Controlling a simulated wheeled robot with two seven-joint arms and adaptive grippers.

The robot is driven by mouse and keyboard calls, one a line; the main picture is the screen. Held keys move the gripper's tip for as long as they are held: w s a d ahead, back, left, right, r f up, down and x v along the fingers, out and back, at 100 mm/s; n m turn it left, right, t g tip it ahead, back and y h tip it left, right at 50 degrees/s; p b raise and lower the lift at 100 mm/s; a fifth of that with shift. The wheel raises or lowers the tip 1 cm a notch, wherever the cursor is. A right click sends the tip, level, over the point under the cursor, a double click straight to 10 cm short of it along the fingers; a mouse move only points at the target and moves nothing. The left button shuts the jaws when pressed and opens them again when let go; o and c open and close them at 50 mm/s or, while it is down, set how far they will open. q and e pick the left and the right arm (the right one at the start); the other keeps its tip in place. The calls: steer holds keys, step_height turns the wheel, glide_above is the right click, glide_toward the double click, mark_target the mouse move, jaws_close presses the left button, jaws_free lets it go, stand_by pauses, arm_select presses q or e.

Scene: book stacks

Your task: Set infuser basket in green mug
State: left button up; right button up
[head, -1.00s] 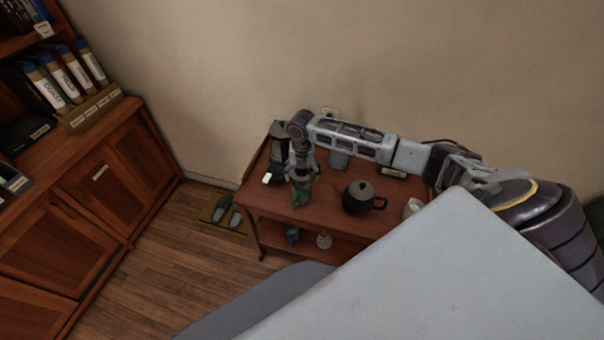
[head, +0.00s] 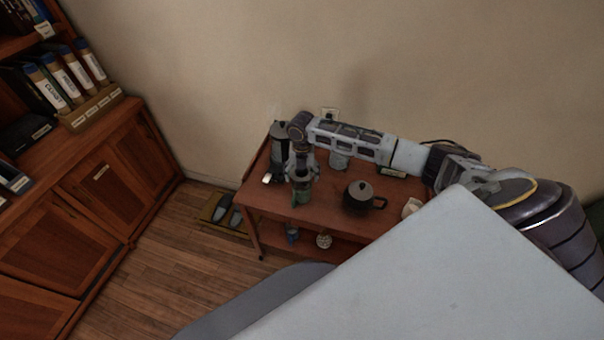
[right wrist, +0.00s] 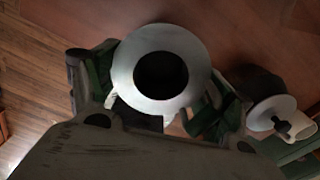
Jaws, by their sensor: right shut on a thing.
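My right gripper (head: 301,181) points down over the left front of the small wooden table. In the right wrist view it is shut on the infuser basket (right wrist: 123,72), a pale round rim with a dark hollow, seen from above between the fingers. A green shape that looks like the green mug (head: 302,197) shows directly below the fingers in the head view. In the wrist view the basket and fingers hide most of what lies beneath. I cannot tell whether the basket is inside the mug or above it. My left gripper is not in view.
A wooden cabinet (head: 105,195) stands left.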

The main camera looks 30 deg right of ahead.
mark_target(302, 184)
steer(key=shift+f+p, duration=0.1)
steer(key=shift+p, duration=0.3)
stand_by(0.4)
steer(key=shift+f+b, duration=1.2)
steer(key=shift+f, duration=1.95)
stand_by(1.5)
steer(key=o, duration=1)
steer(key=shift+r, duration=0.15)
steer(key=shift+r+p, duration=2.45)
steer(key=shift+r, duration=0.35)
